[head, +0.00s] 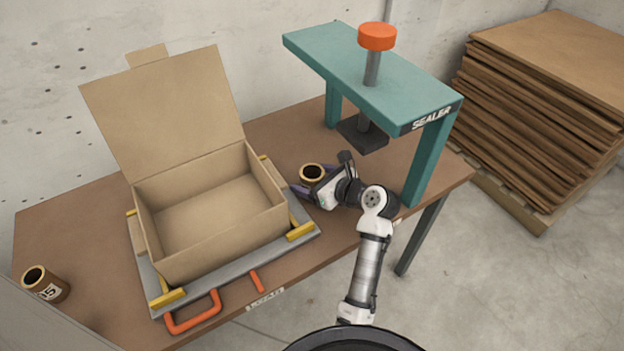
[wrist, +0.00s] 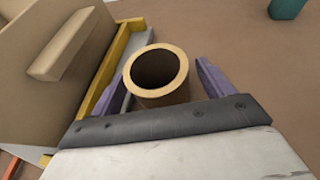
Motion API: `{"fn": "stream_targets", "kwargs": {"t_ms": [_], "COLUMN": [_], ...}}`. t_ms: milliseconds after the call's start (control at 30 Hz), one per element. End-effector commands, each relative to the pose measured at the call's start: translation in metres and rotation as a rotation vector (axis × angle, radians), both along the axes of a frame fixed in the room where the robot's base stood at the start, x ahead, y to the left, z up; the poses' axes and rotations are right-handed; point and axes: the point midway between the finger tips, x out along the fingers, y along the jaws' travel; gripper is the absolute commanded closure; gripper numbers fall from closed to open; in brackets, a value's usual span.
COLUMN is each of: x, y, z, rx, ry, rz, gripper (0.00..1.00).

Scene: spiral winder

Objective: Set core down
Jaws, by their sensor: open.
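A brown cardboard core (head: 312,172) stands upright on the brown table, between the open box and the green sealer. It also shows in the wrist view (wrist: 157,76), where I see its pale top rim and dark hollow. My gripper (head: 302,182) is open around the core. In the wrist view its two purple fingers (wrist: 163,88) stand on either side of the core, with a visible gap on the right. Whether the left finger touches the core is hard to tell. The core's lower part is hidden by the gripper.
An open cardboard box (head: 215,210) sits on a grey tray (head: 240,253) with yellow corner pieces and an orange handle (head: 195,318). Another core (head: 46,285) marked 15 stands at the far left. The green sealer (head: 375,75) rises behind my arm. Stacked cardboard (head: 540,110) is at right.

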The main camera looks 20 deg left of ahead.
Motion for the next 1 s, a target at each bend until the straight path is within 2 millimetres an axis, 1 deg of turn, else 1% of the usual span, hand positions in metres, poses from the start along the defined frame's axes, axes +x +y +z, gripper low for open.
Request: {"fn": "stream_targets", "kwargs": {"t_ms": [100, 300, 700, 1000], "x": [0.0019, 0.0022, 0.0022, 0.0027], "y": [0.0058, 0.0058, 0.0054, 0.0056], "z": [-0.0030, -0.0036, -0.0032, -0.0016], "rx": [0.000, 0.000, 0.000, 0.000], "ry": [0.003, 0.002, 0.001, 0.001], "rz": [0.001, 0.001, 0.000, 0.000], "gripper": [0.20, 0.20, 0.73, 0.73]}}
